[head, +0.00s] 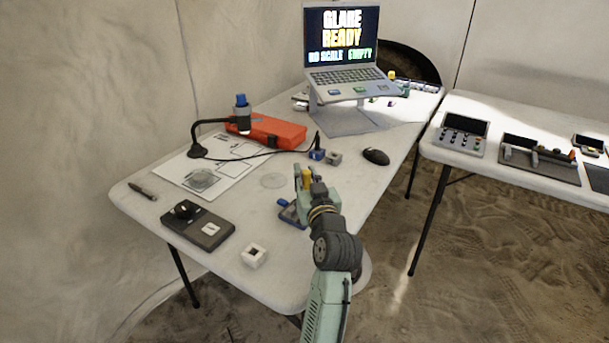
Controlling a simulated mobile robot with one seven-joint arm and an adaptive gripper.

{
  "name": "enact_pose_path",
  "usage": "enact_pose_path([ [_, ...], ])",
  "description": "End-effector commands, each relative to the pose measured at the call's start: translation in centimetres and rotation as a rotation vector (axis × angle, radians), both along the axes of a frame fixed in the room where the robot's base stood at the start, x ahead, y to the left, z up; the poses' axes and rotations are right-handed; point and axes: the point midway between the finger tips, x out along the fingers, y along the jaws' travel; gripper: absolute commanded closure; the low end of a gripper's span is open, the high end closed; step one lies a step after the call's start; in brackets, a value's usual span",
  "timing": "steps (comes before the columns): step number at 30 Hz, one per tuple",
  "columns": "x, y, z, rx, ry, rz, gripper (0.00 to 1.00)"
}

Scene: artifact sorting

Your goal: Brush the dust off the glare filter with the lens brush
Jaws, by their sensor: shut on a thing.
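My gripper (306,180) is low over the near part of the white table. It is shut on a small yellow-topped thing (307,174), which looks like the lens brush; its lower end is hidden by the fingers. A clear, faint round disc (272,181) lies on the bare table just left of my gripper, apart from it. A greyer round disc (203,179) lies on the printed white sheet (232,150) farther left. I cannot tell for sure which disc is the glare filter, and no dust can be made out at this size.
A blue-grey tray (288,214) sits beside my gripper. A black device (198,226), white block (254,256) and pen (142,191) are nearer left. A gooseneck scope (240,120), orange case (275,131), mouse (376,157) and laptop (343,77) stand behind.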

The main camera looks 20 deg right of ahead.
Motion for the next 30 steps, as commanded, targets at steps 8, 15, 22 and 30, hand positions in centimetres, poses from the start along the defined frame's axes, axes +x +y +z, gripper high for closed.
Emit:
enact_pose_path([
  [8, 0.4, 0.3, 0.0, 0.0, 0.0, 0.001, 1.0],
  [15, 1.2, 0.8, 0.0, 0.0, 0.001, 0.001, 1.0],
  [22, 1.7, 1.2, 0.1, 0.0, -0.001, 0.001, 1.0],
  [30, 1.6, 1.2, 0.1, 0.0, -0.001, 0.0, 1.0],
])
